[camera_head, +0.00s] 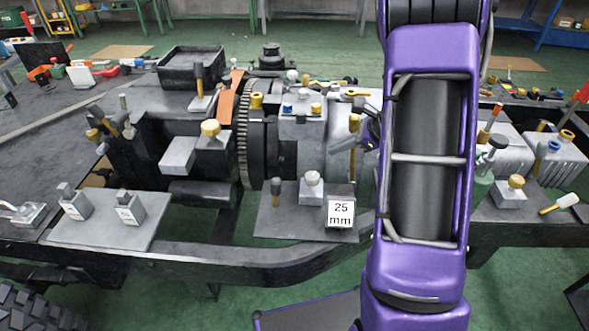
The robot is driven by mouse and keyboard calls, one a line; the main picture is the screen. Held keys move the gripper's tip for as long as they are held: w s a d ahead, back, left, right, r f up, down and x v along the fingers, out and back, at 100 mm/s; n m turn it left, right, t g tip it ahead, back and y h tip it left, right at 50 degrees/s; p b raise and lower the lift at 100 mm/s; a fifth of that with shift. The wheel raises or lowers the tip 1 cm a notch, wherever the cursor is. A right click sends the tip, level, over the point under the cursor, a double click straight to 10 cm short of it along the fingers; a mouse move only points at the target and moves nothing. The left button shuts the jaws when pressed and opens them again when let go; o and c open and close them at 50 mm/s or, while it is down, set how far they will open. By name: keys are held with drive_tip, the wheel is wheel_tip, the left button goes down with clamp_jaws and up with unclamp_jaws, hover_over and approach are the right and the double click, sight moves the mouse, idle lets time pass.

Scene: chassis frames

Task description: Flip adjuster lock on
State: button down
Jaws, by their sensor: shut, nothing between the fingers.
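No part carries a readable adjuster lock label, so I cannot tell which one it is. Small grey blocks with upright tabs, the left block (75,208) and the right block (129,211), stand on a light plate (98,232) at the front left; their small labels are unreadable. A white "25 mm" sign (341,213) stands on a dark plate at front centre, beside a grey block with a pale knob (311,187). My purple arm fills the centre right.
A toothed ring (243,130) and a brass-knobbed block (210,137) stand left of centre. A black tray (190,66) sits behind. Ribbed grey blocks (560,155) with several upright handles stand at right. The dark chassis rail (180,262) runs along the front.

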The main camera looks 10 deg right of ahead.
sight(275, 193)
drive_tip(key=s+f, duration=0.1)
drive_tip(key=s, duration=0.1)
drive_tip(key=s+a+f+g+y, duration=0.1)
drive_tip(key=s, duration=0.1)
drive_tip(key=s+a+f+y, duration=0.1)
drive_tip(key=s+f, duration=0.1)
drive_tip(key=shift+s+a+f+g, duration=0.1)
drive_tip(key=shift+s+g, duration=0.1)
drive_tip(key=shift+g, duration=0.1)
drive_tip(key=shift+m, duration=0.3)
drive_tip(key=x, duration=1)
drive_tip(key=shift+b, duration=0.4)
drive_tip(key=w+a, duration=0.2)
drive_tip(key=a, duration=0.1)
drive_tip(key=shift+w+a, duration=0.1)
drive_tip(key=shift+a, duration=0.15)
drive_tip(key=shift+r+p, duration=0.35)
drive_tip(key=shift+r, duration=0.05)
